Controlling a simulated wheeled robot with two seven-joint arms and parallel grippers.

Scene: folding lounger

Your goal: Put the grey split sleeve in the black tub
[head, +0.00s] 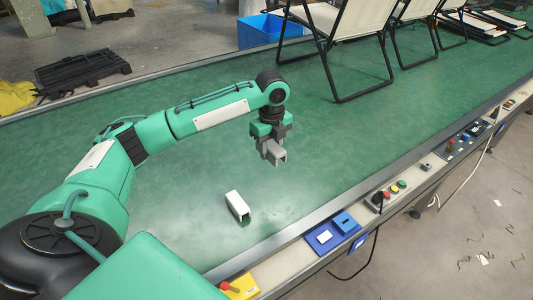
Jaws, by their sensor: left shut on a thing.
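My left gripper (270,146) points down above the green belt and is shut on a grey piece, the grey split sleeve (275,154). The sleeve is a short, square channel, and it hangs in the jaws clear of the belt. The jaws hide part of it. I see no black tub in the head view. My right gripper is not in view.
A white square sleeve (237,206) lies on the green belt (330,140) nearer to me. Folding loungers (355,30) stand at the back right. A blue bin (258,30) is behind the belt. Control boxes (385,196) line the front rail. The belt's middle is clear.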

